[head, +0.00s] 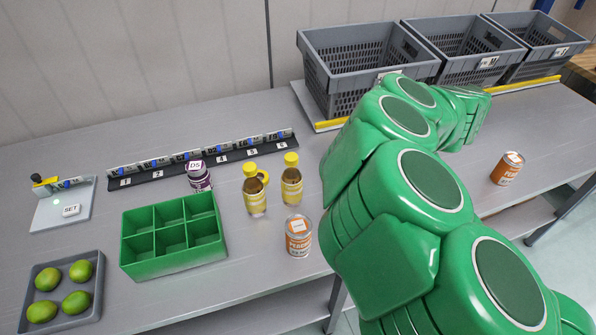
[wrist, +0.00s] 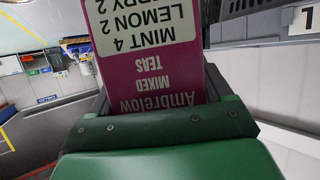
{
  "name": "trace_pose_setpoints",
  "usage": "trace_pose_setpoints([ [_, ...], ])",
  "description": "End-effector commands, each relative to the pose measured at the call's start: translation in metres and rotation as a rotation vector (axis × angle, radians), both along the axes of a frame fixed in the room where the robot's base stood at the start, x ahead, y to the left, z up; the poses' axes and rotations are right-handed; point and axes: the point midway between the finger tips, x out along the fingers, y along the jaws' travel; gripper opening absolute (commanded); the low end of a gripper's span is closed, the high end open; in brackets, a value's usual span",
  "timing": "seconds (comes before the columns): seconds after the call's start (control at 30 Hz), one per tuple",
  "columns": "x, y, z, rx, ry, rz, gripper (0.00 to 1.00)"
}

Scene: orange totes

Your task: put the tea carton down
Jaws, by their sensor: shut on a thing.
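The tea carton (wrist: 150,75) fills the middle of the wrist view. It is purple with a white label reading "MINT 4, LEMON 2", and its print is upside down there. My gripper (wrist: 155,105) is shut on it, with dark jaw parts on both sides of the carton's lower end in that view. In the head view, my green arm reaches toward the grey crates at the back right and hides the gripper and the carton. I cannot tell whether the carton touches any surface.
Three grey crates (head: 365,55) stand at the back right behind a yellow strip. A can (head: 507,168) stands right of my arm, another (head: 299,236) left of it. Two yellow-capped bottles (head: 291,180), a green divided box (head: 175,262) and a tray of limes (head: 40,328) are further left.

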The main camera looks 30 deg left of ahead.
Motion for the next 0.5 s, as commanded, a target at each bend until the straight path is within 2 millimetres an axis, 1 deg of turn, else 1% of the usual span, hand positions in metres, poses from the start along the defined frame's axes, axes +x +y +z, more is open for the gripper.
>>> trace_pose_setpoints([
  [0.03,0.002,0.006,0.003,-0.001,-0.001,-0.015,0.4],
  [0.27,0.008,0.027,0.012,0.004,0.003,-0.111,0.4],
  [0.5,0.008,0.056,0.023,0.003,0.002,-0.207,0.4],
])
